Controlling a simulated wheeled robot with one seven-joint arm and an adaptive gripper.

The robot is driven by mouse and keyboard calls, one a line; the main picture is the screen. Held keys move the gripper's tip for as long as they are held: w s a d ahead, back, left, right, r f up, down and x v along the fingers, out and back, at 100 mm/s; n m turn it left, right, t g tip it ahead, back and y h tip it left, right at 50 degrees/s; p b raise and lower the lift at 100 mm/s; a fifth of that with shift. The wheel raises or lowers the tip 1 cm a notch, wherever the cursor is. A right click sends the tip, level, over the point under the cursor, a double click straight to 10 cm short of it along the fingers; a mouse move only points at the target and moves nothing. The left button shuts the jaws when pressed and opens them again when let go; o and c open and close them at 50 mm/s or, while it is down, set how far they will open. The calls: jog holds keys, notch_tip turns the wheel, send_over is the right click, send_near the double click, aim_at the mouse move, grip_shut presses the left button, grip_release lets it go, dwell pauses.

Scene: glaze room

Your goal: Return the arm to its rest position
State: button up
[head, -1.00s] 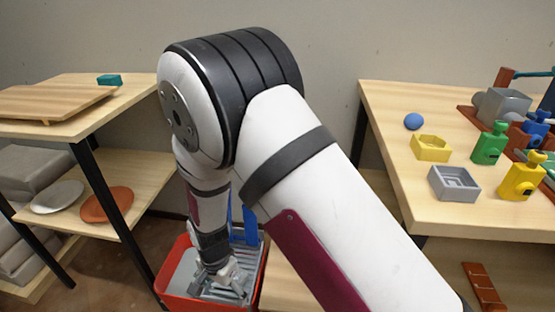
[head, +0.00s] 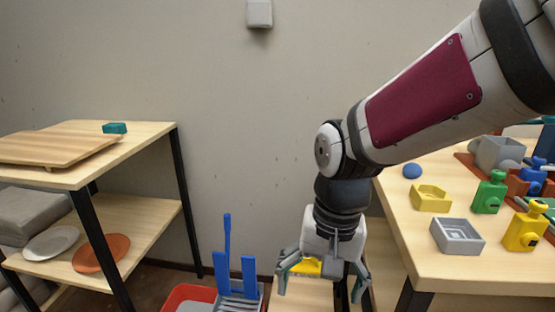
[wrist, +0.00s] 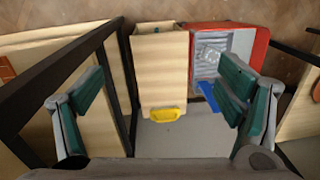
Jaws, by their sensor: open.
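My gripper (head: 322,280) hangs from my arm near the middle of the head view, its fingers pointing down and spread apart. In the wrist view its two green-padded fingers (wrist: 160,108) stand wide apart with nothing between them in their grasp. It is above and beside a light wooden drawer-like box (wrist: 162,72) with a yellow handle (wrist: 167,113). The yellow handle also shows behind the fingers in the head view (head: 307,267).
A red bin (head: 187,296) with a grey insert and a blue-handled tool (head: 228,245) stands on the floor left of my gripper. A wooden shelf (head: 150,135) is at left. The right table (head: 425,265) holds a blue ball, a yellow tray, a grey tray and bottles.

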jog(key=s+d+r+n, duration=0.1)
jog(key=s+d+r, duration=0.2)
jog(key=s+d, duration=0.5)
jog(key=s+d+r+n, duration=0.1)
jog(key=s+d+r, duration=0.25)
jog(key=s, duration=0.75)
notch_tip(320, 180, up, 27)
jog(key=d+t+p, duration=0.1)
jog(key=t+p, duration=0.3)
jog(key=p, duration=2.1)
jog(key=shift+h, duration=0.4)
jog(key=shift+s+f, duration=0.1)
